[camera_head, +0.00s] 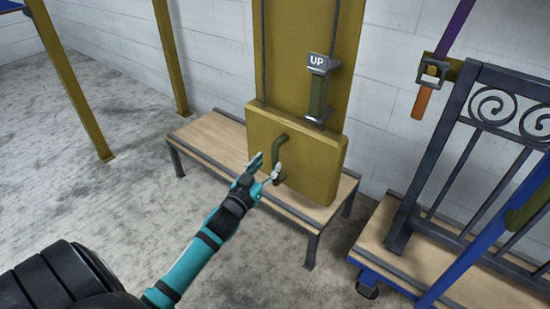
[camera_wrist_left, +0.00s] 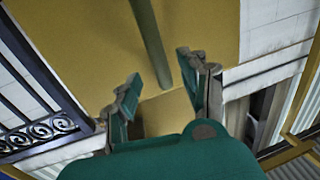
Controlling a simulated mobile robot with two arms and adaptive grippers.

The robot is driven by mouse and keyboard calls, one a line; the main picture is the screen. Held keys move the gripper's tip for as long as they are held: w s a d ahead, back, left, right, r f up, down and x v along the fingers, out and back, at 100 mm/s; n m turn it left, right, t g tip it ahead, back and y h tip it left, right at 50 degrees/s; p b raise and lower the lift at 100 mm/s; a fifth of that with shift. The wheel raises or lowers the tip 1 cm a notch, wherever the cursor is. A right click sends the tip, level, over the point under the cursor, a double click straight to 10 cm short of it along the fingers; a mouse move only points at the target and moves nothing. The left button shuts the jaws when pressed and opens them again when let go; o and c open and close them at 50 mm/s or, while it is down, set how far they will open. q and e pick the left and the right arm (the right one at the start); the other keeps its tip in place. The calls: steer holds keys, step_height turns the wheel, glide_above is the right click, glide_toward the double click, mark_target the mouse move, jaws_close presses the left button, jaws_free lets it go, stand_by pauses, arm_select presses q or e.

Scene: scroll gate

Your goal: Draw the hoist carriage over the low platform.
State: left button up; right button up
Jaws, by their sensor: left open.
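A mustard-yellow block (camera_head: 318,165) with an upright bar handle (camera_head: 280,150) on its front sits at the foot of a wide yellow column (camera_head: 300,75); I take it for the hoist carriage. The low platform (camera_head: 208,140), a wooden top on dark metal legs, is under and around it. My left gripper (camera_head: 264,167) is open just in front of the handle. In the left wrist view, a bar (camera_wrist_left: 150,40) reaches between the open fingers (camera_wrist_left: 163,88); I cannot tell if they touch it. My right gripper is out of view.
A lever marked UP (camera_head: 318,88) is on the column above the block. At right, a blue-edged cart (camera_head: 375,245) carries a dark scrolled gate (camera_head: 505,110). A purple and orange bar (camera_head: 423,100) hangs behind it. Concrete floor left of the platform is clear, apart from yellow posts.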

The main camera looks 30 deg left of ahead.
mark_target(274, 159)
arm_select(q)
steer(key=w, duration=0.5)
steer(key=shift+w+a+b, duration=0.2)
steer(key=shift+a+b, duration=0.1)
steer(key=shift+b, duration=0.05)
jaws_close()
steer(key=shift+f, duration=0.2)
